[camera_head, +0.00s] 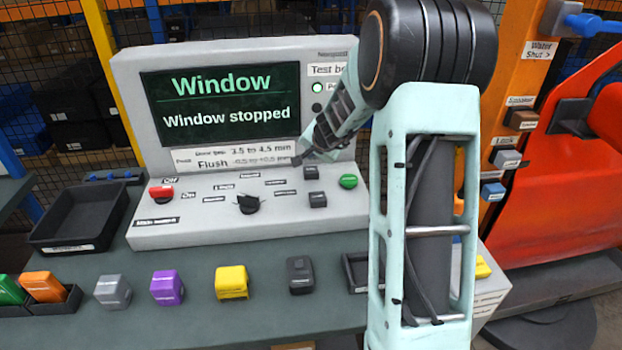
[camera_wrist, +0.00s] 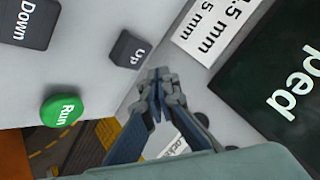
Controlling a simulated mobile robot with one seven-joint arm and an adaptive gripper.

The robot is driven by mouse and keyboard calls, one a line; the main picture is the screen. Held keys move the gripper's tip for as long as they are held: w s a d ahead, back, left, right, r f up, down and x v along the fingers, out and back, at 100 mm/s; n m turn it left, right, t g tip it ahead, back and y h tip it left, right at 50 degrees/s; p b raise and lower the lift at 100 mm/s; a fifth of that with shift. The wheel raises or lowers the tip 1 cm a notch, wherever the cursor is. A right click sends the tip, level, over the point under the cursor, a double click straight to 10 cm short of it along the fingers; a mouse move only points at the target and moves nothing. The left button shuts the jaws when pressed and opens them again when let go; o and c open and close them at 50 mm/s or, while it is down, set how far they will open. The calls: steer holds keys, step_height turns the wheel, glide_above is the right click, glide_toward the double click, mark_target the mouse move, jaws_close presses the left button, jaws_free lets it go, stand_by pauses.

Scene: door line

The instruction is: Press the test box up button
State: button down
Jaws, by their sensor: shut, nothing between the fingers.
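The test box (camera_head: 190,233) is a pale grey console with a sloped panel and a screen (camera_head: 222,110) reading "Window" and "Window stopped". Its up button (camera_head: 311,172) is a small dark square key just below the screen panel; in the wrist view the up button (camera_wrist: 129,49) reads "Up". The down button (camera_head: 317,199) sits nearer the front, and the green Run button (camera_head: 348,181) lies to the right. My gripper (camera_head: 298,160) is shut and empty, just up-left of the up button. In the wrist view my gripper (camera_wrist: 160,76) shows beside it, apparently not touching.
A black knob (camera_head: 247,204) and a red button (camera_head: 161,192) are on the same panel. Coloured blocks, including a yellow one (camera_head: 231,282), line the bench front. An empty black tray (camera_head: 78,220) is at left. An orange-red door (camera_head: 560,190) stands at right.

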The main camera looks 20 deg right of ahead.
mark_target(311, 173)
steer(key=shift+f+b, duration=0.55)
steer(key=shift+f, duration=0.35)
stand_by(0.8)
steer(key=shift+f+b, duration=0.45)
steer(key=shift+b, duration=0.1)
